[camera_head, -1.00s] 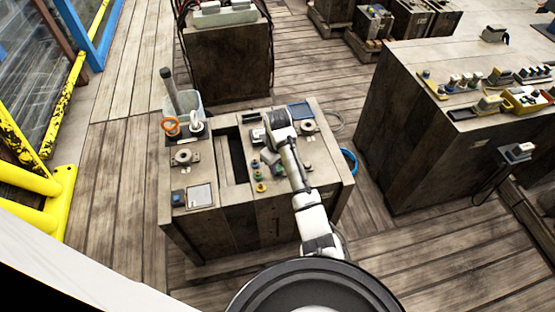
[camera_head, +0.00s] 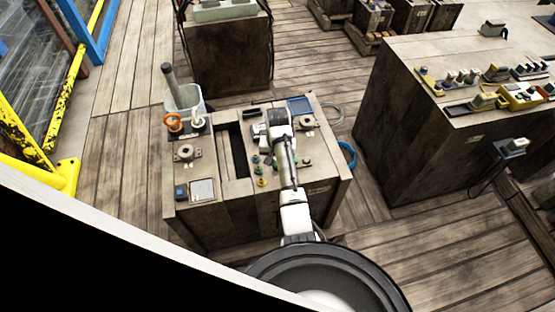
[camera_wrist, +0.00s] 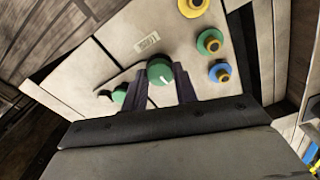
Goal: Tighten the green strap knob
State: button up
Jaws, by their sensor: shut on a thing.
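A round green knob (camera_wrist: 160,72) with a white line on its top sits on the bench top in the wrist view. My gripper (camera_wrist: 159,88) has its two dark fingers on either side of this knob and is shut on it. A second, smaller-looking green knob (camera_wrist: 119,94) with a dark bar beside it lies left of my left finger. In the head view my arm reaches over the wooden bench (camera_head: 245,225), and its wrist hides the gripped knob.
A yellow knob (camera_wrist: 193,7), a green-and-yellow knob (camera_wrist: 210,42) and a blue-and-yellow knob (camera_wrist: 220,72) stand to the right in the wrist view.

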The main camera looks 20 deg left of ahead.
jog(key=shift+m, duration=1)
jog(key=o, duration=1)
jog(key=shift+c, duration=0.2)
jog(key=shift+r, duration=0.15)
notch_tip(320, 180, up, 8)
jog(key=shift+w+d+r, duration=0.1)
notch_tip(320, 180, up, 5)
jog(key=shift+r, duration=0.2)
